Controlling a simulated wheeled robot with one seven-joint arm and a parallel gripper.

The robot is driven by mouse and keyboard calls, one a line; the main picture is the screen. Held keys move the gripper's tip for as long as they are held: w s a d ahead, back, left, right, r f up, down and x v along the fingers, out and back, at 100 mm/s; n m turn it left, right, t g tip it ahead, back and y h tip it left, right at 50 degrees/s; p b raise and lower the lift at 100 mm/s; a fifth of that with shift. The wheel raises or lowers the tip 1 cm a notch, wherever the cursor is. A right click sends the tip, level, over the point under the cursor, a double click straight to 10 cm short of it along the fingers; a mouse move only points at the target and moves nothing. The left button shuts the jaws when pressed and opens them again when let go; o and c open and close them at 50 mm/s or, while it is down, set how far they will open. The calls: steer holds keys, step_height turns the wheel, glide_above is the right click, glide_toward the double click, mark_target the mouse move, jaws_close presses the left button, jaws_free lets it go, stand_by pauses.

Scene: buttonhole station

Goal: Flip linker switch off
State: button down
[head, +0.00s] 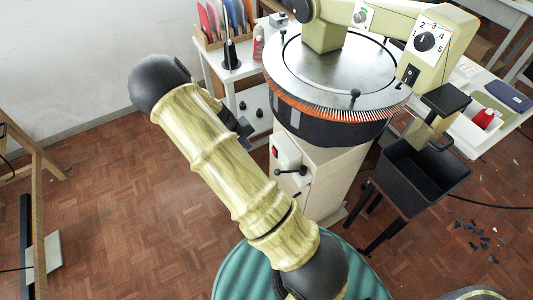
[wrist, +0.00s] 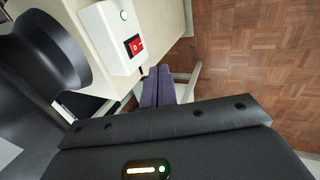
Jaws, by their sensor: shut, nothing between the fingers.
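The linker switch is a red rocker (wrist: 135,46) on a white switch box (wrist: 108,36) with a small green round lamp, in the wrist view. The box (head: 286,149) also shows in the head view, on the side of the cream machine stand, with a bit of red on its face. My gripper (wrist: 158,72) is shut and empty, its two purple fingers side by side. In the wrist view its tips show just below and right of the rocker; I cannot tell whether they touch it. In the head view my arm mostly hides the gripper.
A black crank handle (head: 291,171) sticks out below the box. The round dial plate (head: 330,75) with its ring of points overhangs above. A black bin (head: 425,170) stands on a stool at the right. Parquet floor (head: 110,210) is clear at the left.

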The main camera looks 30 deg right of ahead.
mark_target(274, 152)
stand_by(0.3)
steer(key=d+f, duration=0.8)
steer(key=shift+f+p, duration=0.3)
steer(key=shift+p, duration=0.05)
steer(key=shift+w, duration=0.1)
steer(key=shift+d, duration=0.1)
